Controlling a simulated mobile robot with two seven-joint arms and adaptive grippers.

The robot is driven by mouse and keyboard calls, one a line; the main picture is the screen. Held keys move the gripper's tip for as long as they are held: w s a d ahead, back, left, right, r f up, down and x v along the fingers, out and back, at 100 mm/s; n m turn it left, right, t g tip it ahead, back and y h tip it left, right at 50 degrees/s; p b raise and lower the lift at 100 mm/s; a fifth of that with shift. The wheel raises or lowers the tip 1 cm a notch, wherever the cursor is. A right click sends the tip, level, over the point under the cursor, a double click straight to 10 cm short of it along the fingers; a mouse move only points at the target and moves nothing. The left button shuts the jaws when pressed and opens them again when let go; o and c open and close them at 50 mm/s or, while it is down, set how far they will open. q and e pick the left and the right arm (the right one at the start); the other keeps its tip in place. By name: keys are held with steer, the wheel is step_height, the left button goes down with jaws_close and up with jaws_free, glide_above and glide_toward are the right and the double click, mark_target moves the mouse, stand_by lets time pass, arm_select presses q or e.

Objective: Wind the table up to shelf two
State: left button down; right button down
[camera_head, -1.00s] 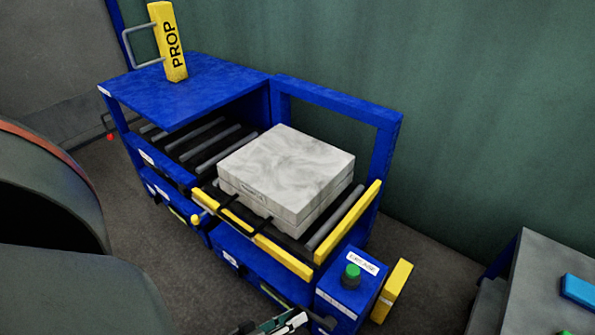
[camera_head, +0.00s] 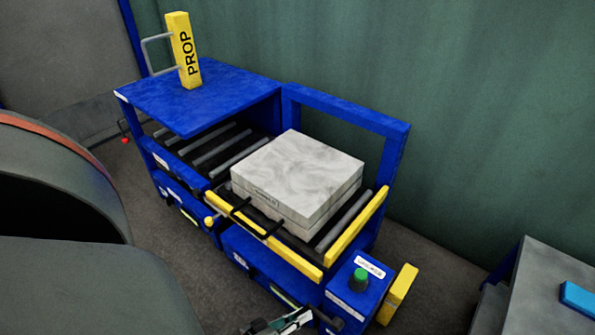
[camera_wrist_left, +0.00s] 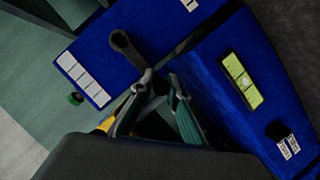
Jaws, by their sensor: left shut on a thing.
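The lift table (camera_head: 352,222) is a black roller bed with yellow rails. It carries a pale marbled slab stack (camera_head: 297,175) and stands beside a blue shelf rack (camera_head: 205,95). Rollers on the rack's upper shelf (camera_head: 215,145) look near the table's height; I cannot tell the exact alignment. My left gripper (camera_head: 288,322) is low at the front, beside the blue control box (camera_head: 352,295). In the left wrist view its fingers (camera_wrist_left: 152,98) are closed at the end of a dark crank arm (camera_wrist_left: 130,52), shut on the crank handle, which they mostly hide. My right gripper is out of view.
A yellow PROP block (camera_head: 184,50) with a grey handle stands on the rack's top. The control box has a green button (camera_head: 359,280) and a yellow plate (camera_head: 398,295) at its right. A grey bench (camera_head: 535,285) with a blue item is at lower right.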

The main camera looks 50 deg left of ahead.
arm_select(q)
steer(key=shift+w+r, duration=0.15)
steer(key=shift+r, duration=0.05)
steer(key=c, duration=2)
jaws_free()
steer(key=shift+d, duration=0.1)
steer(key=shift+o, duration=0.2)
steer(key=shift+f, duration=0.1)
steer(key=shift+r, duration=5.05)
